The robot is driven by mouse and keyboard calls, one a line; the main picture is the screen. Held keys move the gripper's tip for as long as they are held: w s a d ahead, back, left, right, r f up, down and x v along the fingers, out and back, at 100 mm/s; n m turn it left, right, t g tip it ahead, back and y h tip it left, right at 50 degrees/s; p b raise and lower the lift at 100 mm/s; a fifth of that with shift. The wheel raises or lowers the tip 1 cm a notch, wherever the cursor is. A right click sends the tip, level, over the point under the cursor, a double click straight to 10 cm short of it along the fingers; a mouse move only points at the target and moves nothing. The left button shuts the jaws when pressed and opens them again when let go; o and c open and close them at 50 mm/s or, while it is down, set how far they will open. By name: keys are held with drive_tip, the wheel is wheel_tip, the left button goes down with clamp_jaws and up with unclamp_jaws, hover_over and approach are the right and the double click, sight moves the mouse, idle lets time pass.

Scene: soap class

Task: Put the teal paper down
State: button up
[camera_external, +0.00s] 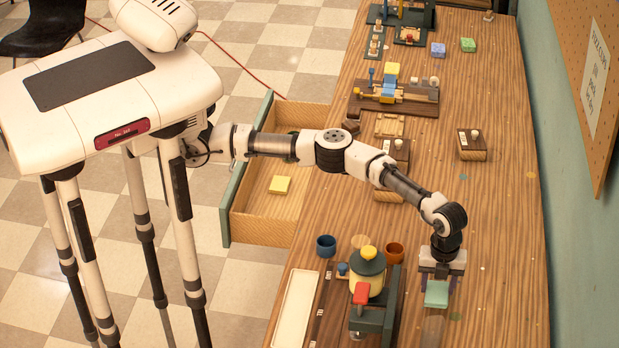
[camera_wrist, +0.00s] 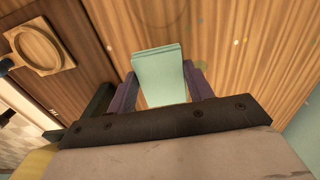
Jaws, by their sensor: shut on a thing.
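The teal paper (camera_external: 437,294) is a small pale teal stack or pad. My gripper (camera_external: 440,285) is shut on it, over the right part of the wooden table, to the right of the machine with the yellow body. In the wrist view the teal paper (camera_wrist: 159,75) sits between the two purple fingers of my gripper (camera_wrist: 160,85), and its far end sticks out past them. The wood shows beyond it. I cannot tell whether its underside touches the table.
A machine with a yellow body and red part (camera_external: 368,280) stands close to the left of my gripper. Blue (camera_external: 326,245) and orange-brown (camera_external: 395,253) cups stand near it. An open drawer (camera_external: 265,215) holds a yellow pad (camera_external: 280,185). The tabletop (camera_external: 490,240) is mostly clear toward the wall.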

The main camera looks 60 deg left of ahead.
sight(438, 288)
drive_tip(key=shift+f+p, duration=0.4)
drive_tip(key=shift+f, duration=1.65)
drive_tip(key=o, duration=0.9)
drive_tip(key=shift+f, duration=0.1)
drive_tip(key=shift+o, duration=0.2)
wheel_tip(438, 288, up, 12)
drive_tip(key=b, duration=0.2)
drive_tip(key=shift+b, duration=0.3)
